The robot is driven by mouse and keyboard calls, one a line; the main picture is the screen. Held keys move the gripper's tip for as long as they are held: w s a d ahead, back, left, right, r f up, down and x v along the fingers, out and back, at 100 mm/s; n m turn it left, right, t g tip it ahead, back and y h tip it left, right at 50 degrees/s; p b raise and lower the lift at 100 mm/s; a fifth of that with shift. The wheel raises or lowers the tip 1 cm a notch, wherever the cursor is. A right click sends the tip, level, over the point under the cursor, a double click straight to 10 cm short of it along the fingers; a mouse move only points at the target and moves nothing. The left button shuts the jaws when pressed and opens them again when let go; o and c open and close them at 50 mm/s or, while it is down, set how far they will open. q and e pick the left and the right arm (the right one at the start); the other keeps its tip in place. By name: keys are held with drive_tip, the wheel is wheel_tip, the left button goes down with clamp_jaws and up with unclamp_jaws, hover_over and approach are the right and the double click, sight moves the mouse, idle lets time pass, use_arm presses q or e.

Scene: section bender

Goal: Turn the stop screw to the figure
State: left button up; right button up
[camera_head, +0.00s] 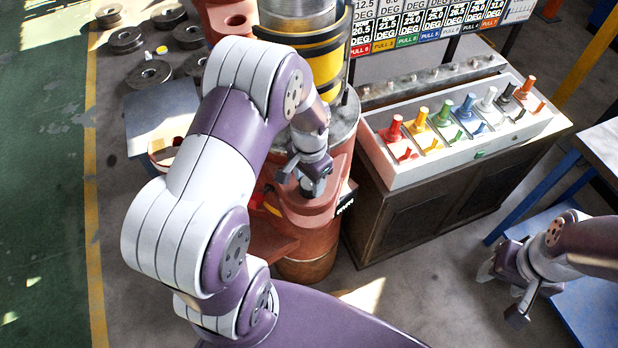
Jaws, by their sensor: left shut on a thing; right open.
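The section bender is a red machine (300,246) with a yellow and black banded column, in the middle of the view. My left gripper (306,185) is at its front and is shut on a small dark part, which I take to be the stop screw; fingers and wrist hide most of it. A small black readout (345,204) with white characters sits just right of the gripper, too small and tilted to read. A board (435,22) behind lists angles in DEG over coloured PULL labels. My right gripper (507,291) is open and empty at the lower right, apart from the machine.
A white tray (402,181) with a row of coloured levers stands on a dark cabinet (440,212) right of the machine. Round dark dies (148,74) lie on the floor at upper left. A blue-framed bench is by my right arm. My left arm hides part of the machine.

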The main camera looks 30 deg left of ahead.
use_arm(q)
drive_tip(key=shift+w+r, duration=0.15)
drive_tip(key=shift+w, duration=0.1)
drive_tip(key=o, duration=1)
drive_tip(key=shift+s, duration=0.1)
